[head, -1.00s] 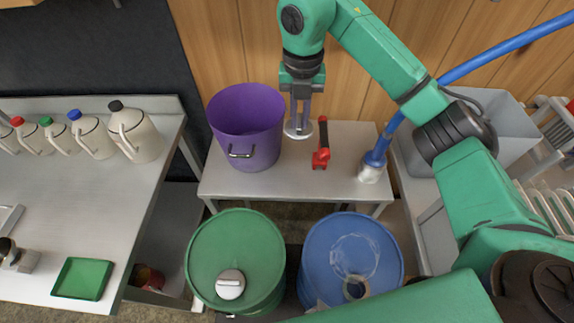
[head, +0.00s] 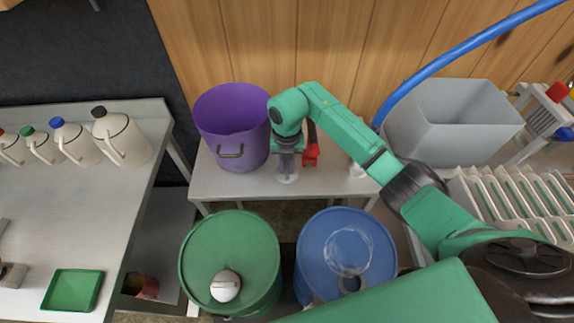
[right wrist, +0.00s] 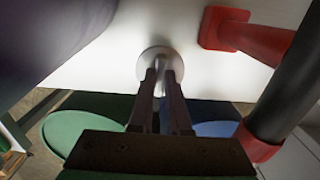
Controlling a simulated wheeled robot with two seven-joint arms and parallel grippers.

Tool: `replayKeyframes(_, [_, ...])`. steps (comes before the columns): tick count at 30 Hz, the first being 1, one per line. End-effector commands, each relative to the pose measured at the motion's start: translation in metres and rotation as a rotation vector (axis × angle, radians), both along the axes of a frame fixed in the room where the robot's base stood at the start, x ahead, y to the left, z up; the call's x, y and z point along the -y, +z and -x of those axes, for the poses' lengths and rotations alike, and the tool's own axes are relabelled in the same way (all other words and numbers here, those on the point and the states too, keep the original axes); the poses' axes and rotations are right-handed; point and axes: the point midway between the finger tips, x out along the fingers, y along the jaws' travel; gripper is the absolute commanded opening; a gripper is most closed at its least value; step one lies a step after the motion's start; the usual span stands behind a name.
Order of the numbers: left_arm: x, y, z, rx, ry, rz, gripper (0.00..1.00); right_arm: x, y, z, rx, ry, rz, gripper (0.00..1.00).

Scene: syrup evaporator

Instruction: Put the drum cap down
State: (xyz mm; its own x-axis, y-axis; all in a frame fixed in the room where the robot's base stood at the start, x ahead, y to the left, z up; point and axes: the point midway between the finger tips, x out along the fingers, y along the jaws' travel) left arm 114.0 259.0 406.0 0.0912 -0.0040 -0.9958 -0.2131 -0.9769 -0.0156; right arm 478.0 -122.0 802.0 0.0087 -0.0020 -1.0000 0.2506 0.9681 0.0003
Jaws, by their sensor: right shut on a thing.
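The drum cap (head: 288,179) is a pale round disc with a raised grip. My right gripper (head: 287,168) is shut on that grip and points down, holding the cap over the front part of the steel table (head: 230,186). The right wrist view shows the disc (right wrist: 148,58) beyond the two fingertips (right wrist: 162,75), against the pale tabletop. I cannot tell whether the cap touches the table. The blue drum (head: 320,240) has a dark open hole (head: 351,283) in its top. My left gripper is out of view.
A purple bucket (head: 232,125) stands left of the gripper, and a red tool (head: 311,155) close to its right. A green drum (head: 230,245) with a white cap (head: 225,286) stands in front. A grey bin (head: 450,120) is at right.

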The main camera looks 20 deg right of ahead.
Motion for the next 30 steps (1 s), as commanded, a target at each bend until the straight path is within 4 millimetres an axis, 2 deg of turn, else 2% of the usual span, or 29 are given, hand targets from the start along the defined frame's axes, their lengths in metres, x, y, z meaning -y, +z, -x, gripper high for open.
replayKeyframes(2, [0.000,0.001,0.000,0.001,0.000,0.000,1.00,0.000,-0.006,0.000,0.001,0.000,0.000,0.00])
replayKeyframes(11, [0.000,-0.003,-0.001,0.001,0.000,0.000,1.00,0.000,-0.010,0.000,0.002,0.001,0.001,0.00])
replayKeyframes(12, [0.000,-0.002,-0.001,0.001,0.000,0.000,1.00,0.000,-0.009,0.000,0.002,0.001,0.001,0.27])
replayKeyframes(13, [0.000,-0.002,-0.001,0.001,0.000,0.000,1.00,0.000,-0.009,0.000,0.001,0.001,0.001,0.38])
replayKeyframes(14, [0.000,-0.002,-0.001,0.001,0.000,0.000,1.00,0.000,-0.009,0.000,0.001,0.001,0.001,0.45])
replayKeyframes(24, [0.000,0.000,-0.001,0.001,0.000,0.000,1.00,0.000,-0.003,-0.001,0.003,0.000,0.001,0.45])
replayKeyframes(26, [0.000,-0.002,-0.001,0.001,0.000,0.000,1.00,0.000,0.003,-0.001,0.004,0.000,0.000,0.45])
replayKeyframes(30, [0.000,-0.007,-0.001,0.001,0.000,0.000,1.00,0.001,0.030,-0.001,0.007,0.001,0.002,0.45])
